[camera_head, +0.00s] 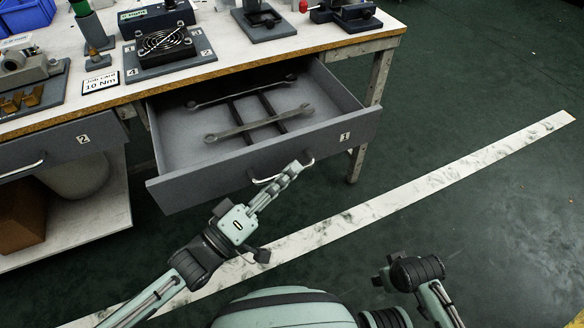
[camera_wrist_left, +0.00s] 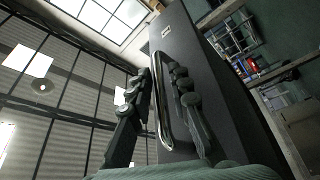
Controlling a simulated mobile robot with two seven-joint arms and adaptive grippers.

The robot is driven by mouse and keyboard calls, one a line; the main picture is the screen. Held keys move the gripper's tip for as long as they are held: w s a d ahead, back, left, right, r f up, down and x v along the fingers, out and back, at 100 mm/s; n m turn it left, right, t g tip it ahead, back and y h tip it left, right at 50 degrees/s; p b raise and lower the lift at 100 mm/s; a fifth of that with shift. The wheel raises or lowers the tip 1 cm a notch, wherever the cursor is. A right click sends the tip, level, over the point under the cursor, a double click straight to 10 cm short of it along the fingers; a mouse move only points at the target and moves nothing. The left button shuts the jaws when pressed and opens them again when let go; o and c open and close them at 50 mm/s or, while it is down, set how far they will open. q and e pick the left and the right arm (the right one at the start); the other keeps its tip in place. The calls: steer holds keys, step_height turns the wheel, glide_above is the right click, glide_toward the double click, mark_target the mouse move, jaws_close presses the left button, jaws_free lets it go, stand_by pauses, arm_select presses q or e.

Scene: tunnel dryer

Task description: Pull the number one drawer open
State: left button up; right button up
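The number one drawer (camera_head: 255,155) is grey, marked "1" on its front, and stands well out from under the bench top. Several parts of its inside show, with two wrenches (camera_head: 258,124) lying across dark rests. Its curved metal handle (camera_head: 268,180) is on the front face, and the handle also shows in the left wrist view (camera_wrist_left: 160,118). My left gripper (camera_head: 293,172) is at the handle, with one finger on each side of the bar, seemingly closed on it. My right arm is at the lower right; its fingers do not show.
The number two drawer (camera_head: 52,148) is shut at the left. The bench top (camera_head: 225,48) holds fixtures, a fan unit (camera_head: 166,44) and a "10 Nm" card (camera_head: 101,82). A bench leg (camera_head: 372,110) stands beside the open drawer. The green floor to the right is clear, with a white stripe (camera_head: 440,178).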

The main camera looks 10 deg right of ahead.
arm_select(q)
steer(key=v, duration=0.6)
steer(key=shift+a+f, duration=0.1)
stand_by(0.4)
